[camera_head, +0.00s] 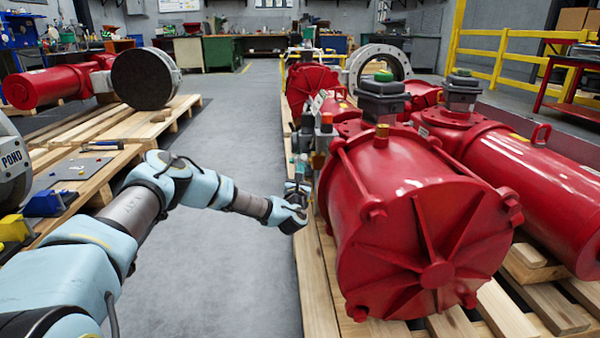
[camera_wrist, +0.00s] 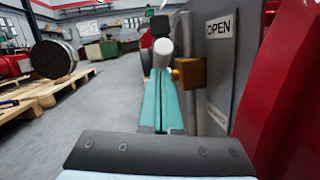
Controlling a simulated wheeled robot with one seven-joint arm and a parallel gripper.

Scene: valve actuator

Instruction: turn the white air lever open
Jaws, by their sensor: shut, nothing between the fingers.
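In the wrist view, the white lever (camera_wrist: 164,52) shows as a rounded white end just beyond the tips of my gripper (camera_wrist: 164,74). A brass fitting (camera_wrist: 188,73) sits to its right, on a grey panel (camera_wrist: 213,60) with an OPEN label (camera_wrist: 220,25). My gripper's teal fingers are shut together and hold nothing. I cannot tell whether they touch the lever. In the head view, my gripper (camera_head: 299,170) is beside the left side of the large red actuator (camera_head: 420,220), near its small control fittings (camera_head: 322,138). The lever cannot be made out there.
The red actuator stands close on the right, on a wooden pallet (camera_head: 318,290). Another pallet (camera_head: 120,140) with red equipment and a dark disc (camera_head: 146,79) is on the left. Open grey floor (camera_head: 235,270) lies between the pallets.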

